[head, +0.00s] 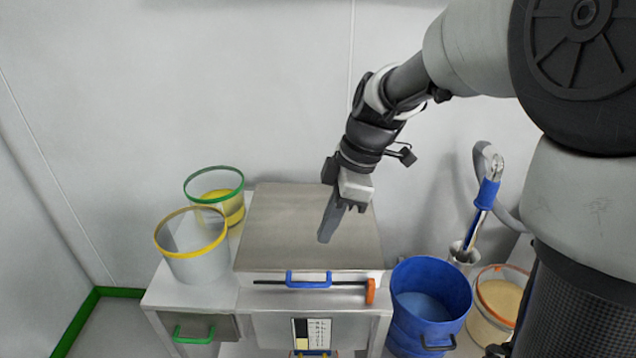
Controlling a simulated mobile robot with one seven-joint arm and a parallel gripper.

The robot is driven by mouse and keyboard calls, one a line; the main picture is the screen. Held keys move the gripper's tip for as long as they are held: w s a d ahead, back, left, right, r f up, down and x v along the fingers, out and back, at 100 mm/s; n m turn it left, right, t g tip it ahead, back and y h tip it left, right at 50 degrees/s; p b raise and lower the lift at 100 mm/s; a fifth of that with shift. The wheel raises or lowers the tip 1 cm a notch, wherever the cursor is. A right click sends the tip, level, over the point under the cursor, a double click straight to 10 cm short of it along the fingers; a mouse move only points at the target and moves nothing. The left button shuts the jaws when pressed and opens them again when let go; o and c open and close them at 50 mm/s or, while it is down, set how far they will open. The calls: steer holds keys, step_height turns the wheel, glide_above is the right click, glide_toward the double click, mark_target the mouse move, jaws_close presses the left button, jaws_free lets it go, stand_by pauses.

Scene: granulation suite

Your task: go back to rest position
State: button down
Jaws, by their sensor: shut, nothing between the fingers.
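My gripper (328,230) hangs from my arm above the grey flat-topped box (290,225) in the middle of the bench. Its fingers are together and point down and slightly left. Nothing is held between them. I cannot tell the exact height of the fingertips above the box top.
The box front has a blue handle (308,279) and an orange-ended rod (370,290). A yellow-rimmed container (192,262) and a green-rimmed container (238,212) stand at left. A blue bucket (430,307), an orange-rimmed container (503,297) and a blue-handled tool (486,196) are at right.

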steer(key=s+d+r+m+t+h+p, duration=0.1)
steer(key=s+d+r+m+t+p, duration=0.1)
steer(key=s+d+r+m+p, duration=0.3)
steer(key=s+d+r+m+t+h+p, duration=0.2)
steer(key=s+d+r+m+p, duration=0.3)
steer(key=s+r+m, duration=0.5)
step_height(320, 180, up, 4)
steer(key=m+t+p, duration=0.1)
steer(key=m, duration=0.1)
steer(key=shift+s+d+m+t, duration=0.15)
steer(key=shift+d+m+t, duration=0.15)
steer(key=shift+d+m, duration=0.1)
